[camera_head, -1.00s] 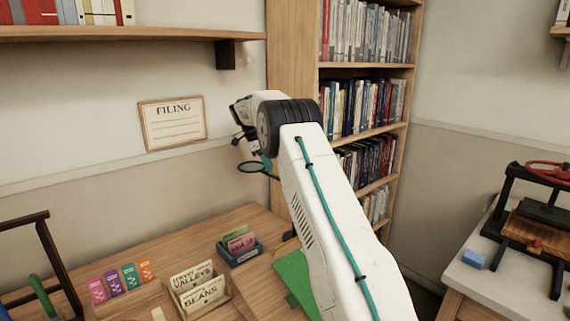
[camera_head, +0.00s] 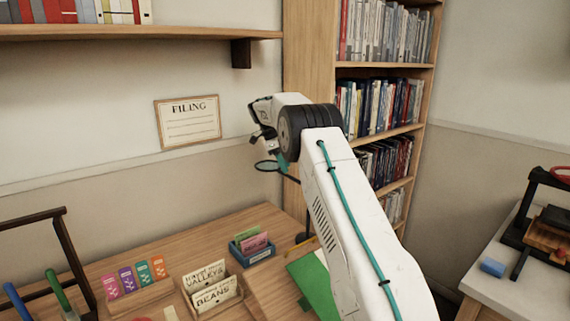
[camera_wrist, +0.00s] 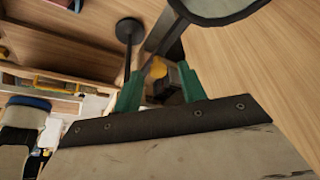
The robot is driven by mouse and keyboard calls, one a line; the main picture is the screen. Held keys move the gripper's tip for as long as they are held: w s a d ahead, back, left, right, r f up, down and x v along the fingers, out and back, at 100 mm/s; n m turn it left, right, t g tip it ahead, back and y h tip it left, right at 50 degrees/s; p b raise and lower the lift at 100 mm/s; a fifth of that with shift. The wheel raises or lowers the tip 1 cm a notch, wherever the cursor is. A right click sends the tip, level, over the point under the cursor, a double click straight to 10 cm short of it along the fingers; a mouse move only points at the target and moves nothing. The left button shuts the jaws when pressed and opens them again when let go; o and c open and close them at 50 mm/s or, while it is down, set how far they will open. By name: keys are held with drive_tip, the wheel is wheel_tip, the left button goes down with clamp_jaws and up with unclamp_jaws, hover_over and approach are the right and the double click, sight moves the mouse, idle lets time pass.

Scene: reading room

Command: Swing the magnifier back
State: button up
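The magnifier shows in the head view as a dark-rimmed round lens (camera_head: 266,166) beside my gripper, above the wooden desk. In the wrist view its lens (camera_wrist: 218,8) is cut off by the top edge, with a dark arm running down from it, and a thin dark post with a round base (camera_wrist: 130,28) stands to its left. My gripper (camera_wrist: 160,88) has two green fingers standing apart. A yellow and dark grey thing shows between them; I cannot tell whether they touch it. In the head view my gripper (camera_head: 283,161) is mostly hidden behind my wrist.
The desk (camera_head: 110,262) holds a card box (camera_head: 215,298), a blue tray (camera_head: 262,257), seed packets (camera_head: 135,277) and a green sheet (camera_head: 313,285). A bookcase (camera_head: 308,50) stands behind my arm. A press (camera_head: 530,220) and blue block (camera_head: 492,267) sit on the right table.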

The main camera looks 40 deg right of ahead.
drive_tip(key=v, duration=0.7)
drive_tip(key=shift+r, duration=0.4)
drive_tip(key=shift+w+a, duration=0.1)
